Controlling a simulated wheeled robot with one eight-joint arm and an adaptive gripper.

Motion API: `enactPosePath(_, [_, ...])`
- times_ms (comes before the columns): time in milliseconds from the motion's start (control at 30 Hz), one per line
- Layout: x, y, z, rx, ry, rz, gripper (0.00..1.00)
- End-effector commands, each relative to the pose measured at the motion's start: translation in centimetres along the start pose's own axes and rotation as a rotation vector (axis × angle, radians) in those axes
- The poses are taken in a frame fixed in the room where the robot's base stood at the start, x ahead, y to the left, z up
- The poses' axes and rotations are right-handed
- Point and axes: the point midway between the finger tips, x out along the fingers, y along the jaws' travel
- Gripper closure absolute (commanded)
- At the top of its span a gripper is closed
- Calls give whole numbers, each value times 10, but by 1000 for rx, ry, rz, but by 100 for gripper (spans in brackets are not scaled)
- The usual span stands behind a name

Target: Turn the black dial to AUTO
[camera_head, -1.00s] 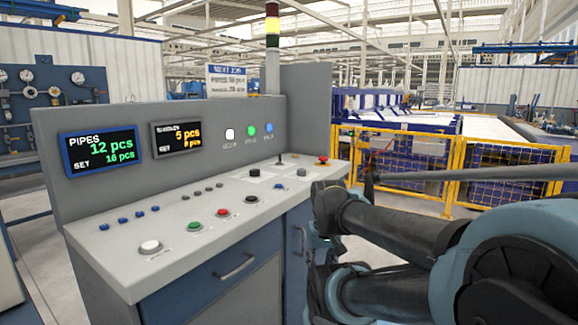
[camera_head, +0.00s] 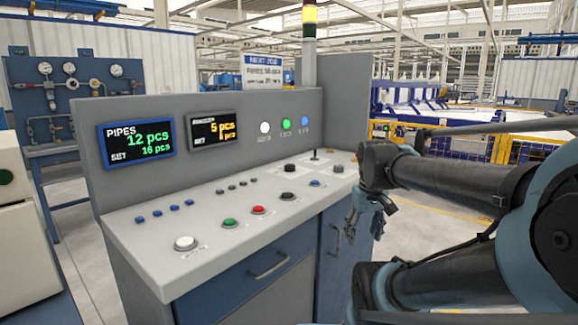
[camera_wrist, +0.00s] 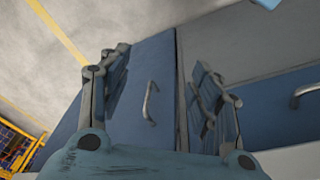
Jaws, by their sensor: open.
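The black dial (camera_head: 288,196) is a small dark knob on the sloping top of the grey console (camera_head: 215,262), beyond the red button (camera_head: 258,210) in the front row. Its pointer and lettering are too small to read. My gripper (camera_head: 364,226) is open and empty, pointing down off the console's right front, apart from the dial. In the wrist view my gripper's two fingers (camera_wrist: 160,82) are spread, with blue cabinet doors and a handle (camera_wrist: 150,102) behind them. The dial is not seen there.
A white button (camera_head: 186,243), a green button (camera_head: 230,222) and blue buttons (camera_head: 314,183) share the console top. A raised back panel with screens (camera_head: 138,144) stands behind. Yellow fencing (camera_head: 465,142) lies to the right. Open floor lies in front.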

Motion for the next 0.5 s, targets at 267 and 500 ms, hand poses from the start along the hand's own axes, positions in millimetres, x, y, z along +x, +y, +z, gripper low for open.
enactPosePath(267, [-78, -6, -97, -308, -31, -22, 42])
enactPosePath(500, [-129, -20, -181, -572, -54, -45, 42])
